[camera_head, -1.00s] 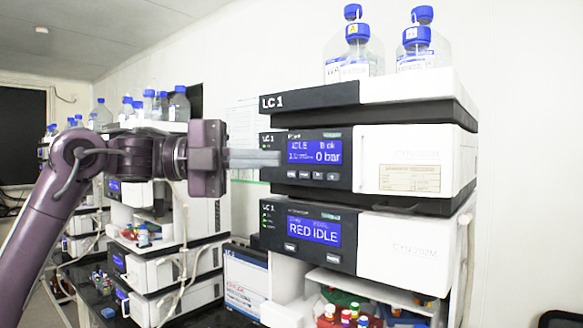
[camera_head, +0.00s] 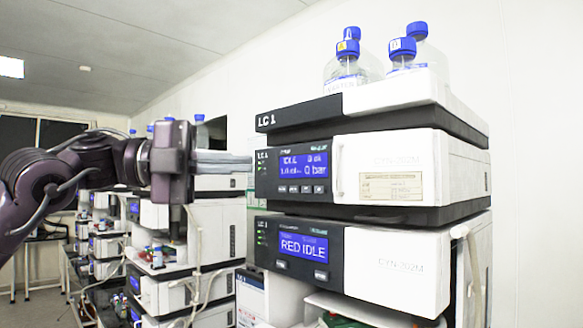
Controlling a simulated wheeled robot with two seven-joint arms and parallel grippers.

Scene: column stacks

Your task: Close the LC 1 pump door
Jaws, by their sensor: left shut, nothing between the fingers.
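The LC 1 stack stands at the centre right in the head view. Its pump module has a dark front panel (camera_head: 292,174) with a blue display reading 0 bar, and a white door (camera_head: 392,168) with a pale label. The door looks flush with the module's front; I cannot tell if it is fully shut. My left gripper (camera_head: 248,164) is shut and empty. Its fingers point right, and their tips appear close to the left edge of the pump panel; I cannot tell whether they touch. My right gripper is not in view.
Above the pump is the LC 1 top tray (camera_head: 320,110) with several blue-capped bottles (camera_head: 346,64). Below is a module reading RED IDLE (camera_head: 301,247). More instrument stacks (camera_head: 215,220) stand behind my left arm. A white wall fills the right side.

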